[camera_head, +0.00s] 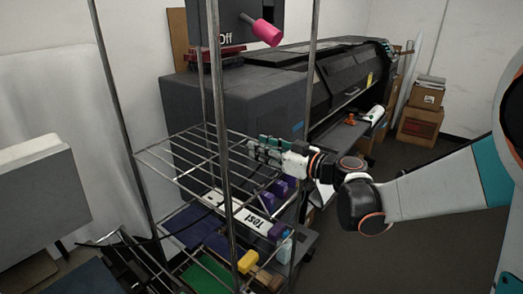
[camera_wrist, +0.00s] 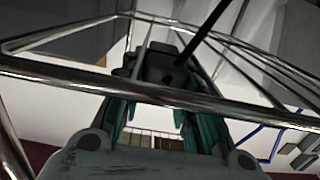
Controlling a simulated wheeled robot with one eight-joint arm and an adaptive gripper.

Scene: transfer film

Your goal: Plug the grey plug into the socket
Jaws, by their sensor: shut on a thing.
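My gripper (camera_head: 262,148) reaches in from the right to the upper wire shelf of a metal rack in the head view. In the wrist view its teal fingers (camera_wrist: 165,88) are shut on a dark grey plug (camera_wrist: 165,70), with a black cable running up and to the right. The plug is hard to make out in the head view. I cannot tell which part is the socket.
The wire rack's upper shelf (camera_head: 165,152) and front post (camera_head: 222,120) are close to my gripper. A chrome bar (camera_wrist: 150,90) crosses the wrist view. A box marked "Off" with a pink-handled lever (camera_head: 266,33) is above. A large dark printer (camera_head: 215,105) stands behind.

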